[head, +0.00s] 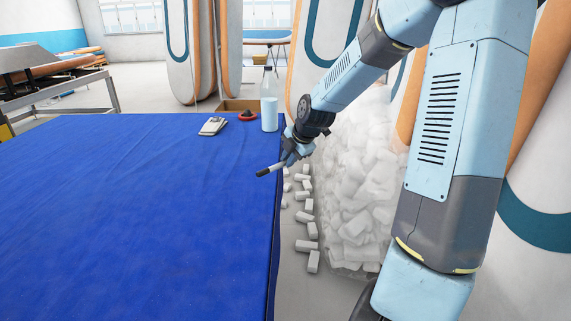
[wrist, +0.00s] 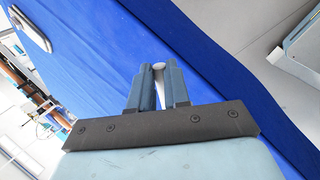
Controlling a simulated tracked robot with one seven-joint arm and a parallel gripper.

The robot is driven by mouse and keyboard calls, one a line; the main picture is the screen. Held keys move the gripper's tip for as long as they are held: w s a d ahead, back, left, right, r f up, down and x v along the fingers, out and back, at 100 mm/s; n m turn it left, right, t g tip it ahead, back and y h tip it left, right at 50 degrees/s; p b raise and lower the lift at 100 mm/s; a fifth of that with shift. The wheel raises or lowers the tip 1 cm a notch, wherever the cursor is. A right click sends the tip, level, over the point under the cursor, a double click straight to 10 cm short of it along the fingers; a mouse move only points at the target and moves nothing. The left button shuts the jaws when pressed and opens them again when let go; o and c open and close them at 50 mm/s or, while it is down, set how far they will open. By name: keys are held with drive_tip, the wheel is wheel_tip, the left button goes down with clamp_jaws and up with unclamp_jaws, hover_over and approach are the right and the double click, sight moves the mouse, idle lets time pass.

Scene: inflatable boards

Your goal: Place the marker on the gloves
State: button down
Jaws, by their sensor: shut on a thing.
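The marker (head: 268,171), white with a dark end, is held by my gripper (head: 285,162) beside the right edge of the blue-covered table. It sticks out leftward over the edge, tilted with the dark end lower. In the wrist view, my gripper (wrist: 160,88) is shut on it, and a pale end (wrist: 158,66) shows between the fingers. A small grey-white folded item (head: 212,126), which looks like the gloves, lies near the table's far edge, left of and beyond my gripper.
A clear bottle with pale blue contents (head: 269,114) stands at the table's far right corner. A red and dark round item (head: 247,116) lies beside it. The blue table (head: 130,220) is otherwise bare. A heap of white blocks (head: 355,200) lies on the floor right of the table.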

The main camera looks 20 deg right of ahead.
drive_tip(key=s+r, duration=0.5)
drive_tip(key=s, duration=0.5)
drive_tip(key=shift+r, duration=0.3)
idle(0.9)
drive_tip(key=shift+s+a, duration=0.1)
drive_tip(key=shift+s, duration=0.1)
